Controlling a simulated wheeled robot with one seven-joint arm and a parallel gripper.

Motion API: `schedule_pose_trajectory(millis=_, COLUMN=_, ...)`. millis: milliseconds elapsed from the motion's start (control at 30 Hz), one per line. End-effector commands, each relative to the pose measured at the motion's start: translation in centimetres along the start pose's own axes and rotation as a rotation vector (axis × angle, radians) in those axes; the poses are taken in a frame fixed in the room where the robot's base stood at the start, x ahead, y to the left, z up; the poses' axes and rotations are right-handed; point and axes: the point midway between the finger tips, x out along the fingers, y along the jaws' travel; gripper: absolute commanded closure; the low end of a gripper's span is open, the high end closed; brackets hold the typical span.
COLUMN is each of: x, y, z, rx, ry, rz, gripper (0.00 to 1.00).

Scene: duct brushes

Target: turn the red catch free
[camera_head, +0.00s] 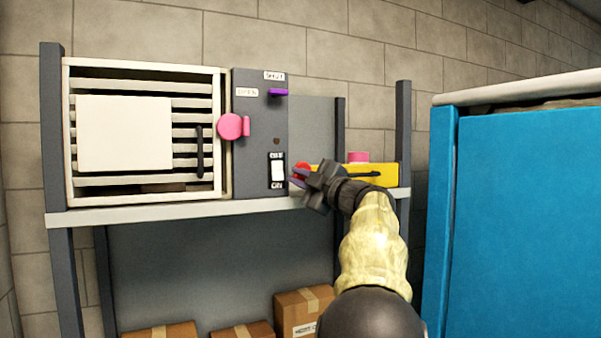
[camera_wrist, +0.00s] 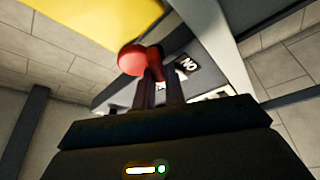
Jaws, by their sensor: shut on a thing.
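The red catch (camera_head: 302,166) sits at the left end of the yellow box (camera_head: 391,173) on the shelf. In the wrist view the red catch (camera_wrist: 131,60) shows as a round red knob with a short arm, beside the yellow box (camera_wrist: 100,20). My gripper (camera_head: 298,178) reaches in from the lower right, its fingers at the catch. In the wrist view my gripper (camera_wrist: 160,82) has its two fingertips closed on the catch's short arm, with the round end sticking out to the left. The fingers hide part of the catch.
A grey panel (camera_head: 258,155) with a white rocker switch (camera_head: 278,171), a purple lever (camera_head: 278,92) and a pink round catch (camera_head: 230,126) stands left of my gripper. A slatted vent door (camera_head: 190,89) adjoins it. A blue cabinet (camera_head: 530,220) stands right. Cardboard boxes (camera_head: 303,312) lie below.

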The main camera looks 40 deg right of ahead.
Motion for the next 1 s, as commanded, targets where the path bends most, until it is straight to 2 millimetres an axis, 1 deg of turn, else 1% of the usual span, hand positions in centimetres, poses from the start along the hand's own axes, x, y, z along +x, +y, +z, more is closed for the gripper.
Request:
schedule_pose_trajectory(millis=300, x=0.07, y=-0.34, z=0.07, rx=-0.267, ry=0.000, rz=-0.115, gripper=1.00)
schedule_pose_trajectory(millis=500, x=0.04, y=-0.55, z=0.11, rx=-0.399, ry=0.001, rz=-0.169, gripper=1.00)
schedule_pose_trajectory(millis=700, x=-0.02, y=-0.66, z=0.18, rx=-0.477, ry=0.001, rz=-0.201, gripper=1.00)
schedule_pose_trajectory(millis=1000, x=-0.06, y=-0.77, z=0.28, rx=-0.509, ry=0.000, rz=-0.215, gripper=1.00)
